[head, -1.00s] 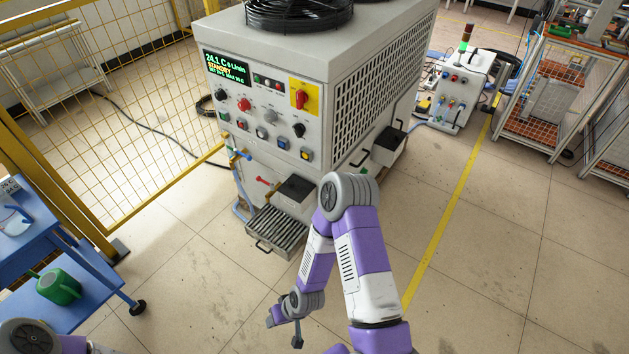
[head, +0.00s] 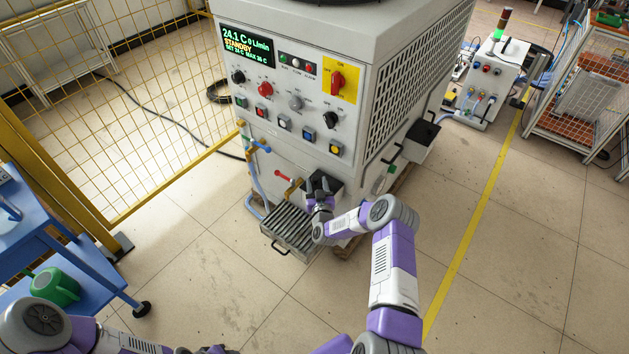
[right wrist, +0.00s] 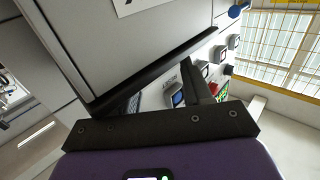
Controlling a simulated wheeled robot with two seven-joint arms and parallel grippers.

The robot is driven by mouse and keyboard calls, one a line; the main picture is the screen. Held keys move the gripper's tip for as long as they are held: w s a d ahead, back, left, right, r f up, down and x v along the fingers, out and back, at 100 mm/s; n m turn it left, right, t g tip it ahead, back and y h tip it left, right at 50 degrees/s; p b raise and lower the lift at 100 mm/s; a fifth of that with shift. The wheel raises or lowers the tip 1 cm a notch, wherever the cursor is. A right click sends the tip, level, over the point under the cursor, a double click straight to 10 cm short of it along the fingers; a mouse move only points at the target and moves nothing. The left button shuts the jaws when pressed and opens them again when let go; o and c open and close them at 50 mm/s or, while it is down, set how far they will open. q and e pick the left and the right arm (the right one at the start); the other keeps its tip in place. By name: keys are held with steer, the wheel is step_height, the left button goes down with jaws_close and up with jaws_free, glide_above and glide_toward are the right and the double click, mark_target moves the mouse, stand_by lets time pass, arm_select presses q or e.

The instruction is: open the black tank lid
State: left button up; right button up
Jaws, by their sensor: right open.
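The black tank lid (head: 333,182) lies on the small tank at the front of the large white machine, just behind the slatted grey tray (head: 287,232). It looks flat, but my gripper and wrist hide part of it. My right gripper (head: 321,189) is at the lid's front side, in front of or over it; I cannot tell whether it touches. In the right wrist view the gripper's fingers (right wrist: 160,92) are apart, with nothing clearly between them. A dark edge crosses close beyond them there.
A black-topped box (head: 423,133) sticks out on the machine's right side. A blue cart (head: 85,285) with a green watering can (head: 55,285) is at left.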

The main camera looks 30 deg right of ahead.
mark_target(316, 181)
steer(key=shift+b+x, duration=0.4)
steer(key=shift+x, duration=1.15)
steer(key=shift+a, duration=0.1)
steer(key=shift+c, duration=0.3)
jaws_close()
